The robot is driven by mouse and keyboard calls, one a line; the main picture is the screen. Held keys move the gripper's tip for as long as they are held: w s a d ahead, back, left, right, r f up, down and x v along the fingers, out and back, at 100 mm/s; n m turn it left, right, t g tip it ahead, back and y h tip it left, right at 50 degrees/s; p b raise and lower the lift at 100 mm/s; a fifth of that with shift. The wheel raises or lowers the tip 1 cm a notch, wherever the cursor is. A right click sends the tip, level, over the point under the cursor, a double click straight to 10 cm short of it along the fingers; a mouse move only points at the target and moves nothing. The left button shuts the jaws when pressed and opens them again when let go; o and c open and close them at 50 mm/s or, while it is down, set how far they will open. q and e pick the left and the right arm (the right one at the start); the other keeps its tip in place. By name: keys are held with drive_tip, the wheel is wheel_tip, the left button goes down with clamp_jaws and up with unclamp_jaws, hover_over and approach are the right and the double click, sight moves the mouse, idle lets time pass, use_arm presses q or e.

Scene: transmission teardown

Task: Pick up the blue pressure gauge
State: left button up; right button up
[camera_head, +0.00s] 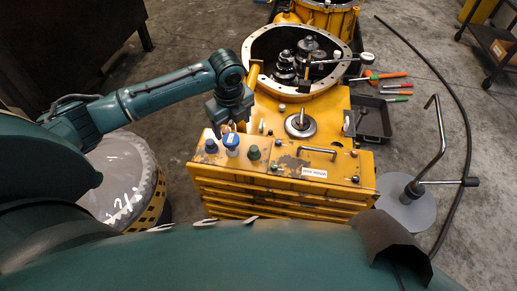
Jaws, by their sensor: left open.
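A bright blue gauge-like part (231,141) with a pale base stands upright on the left of the yellow cabinet's top (275,174). A darker blue part (211,147) stands just left of it, and a dark green one (254,153) stands to its right. My left arm comes in from the left, and its gripper (227,126) points down just above and behind the bright blue part. The jaws are open; the fingertips are small and dark, and I cannot tell whether they touch the part. My right gripper is not in view.
Behind the cabinet top is a round yellow housing (257,50) with gears inside. A dark tray (373,122) and colored-handled tools (396,86) lie to the right. A metal stand with a round base (405,208) is at right. A drum (125,180) stands at left.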

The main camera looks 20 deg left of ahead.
sight(231, 138)
use_arm(q)
drive_tip(key=shift+m+y, duration=0.3)
drive_tip(key=f+b, duration=0.1)
drive_tip(key=f, duration=0.1)
drive_tip(key=w+a+f, duration=0.1)
drive_tip(key=f, duration=0.1)
drive_tip(key=a+f+b, duration=0.1)
drive_tip(key=f, duration=0.2)
drive_tip(key=shift+w+b, duration=0.25)
drive_tip(key=shift+b, duration=0.05)
drive_tip(key=f, duration=0.1)
drive_tip(key=f+b, duration=0.2)
drive_tip(key=f, duration=0.1)
drive_tip(key=shift+w+a+f, duration=0.1)
drive_tip(key=shift+w+a, duration=0.2)
drive_tip(key=shift+w, duration=0.05)
drive_tip(key=shift+a+f, duration=0.1)
drive_tip(key=shift+f, duration=0.35)
drive_tip(key=c, duration=1.2)
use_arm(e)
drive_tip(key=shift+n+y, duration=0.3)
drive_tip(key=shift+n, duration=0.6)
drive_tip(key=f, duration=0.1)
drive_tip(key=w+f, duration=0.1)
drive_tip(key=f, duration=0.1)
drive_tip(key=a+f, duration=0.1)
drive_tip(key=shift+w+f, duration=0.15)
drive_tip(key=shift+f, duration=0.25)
use_arm(q)
drive_tip(key=shift+r, duration=0.1)
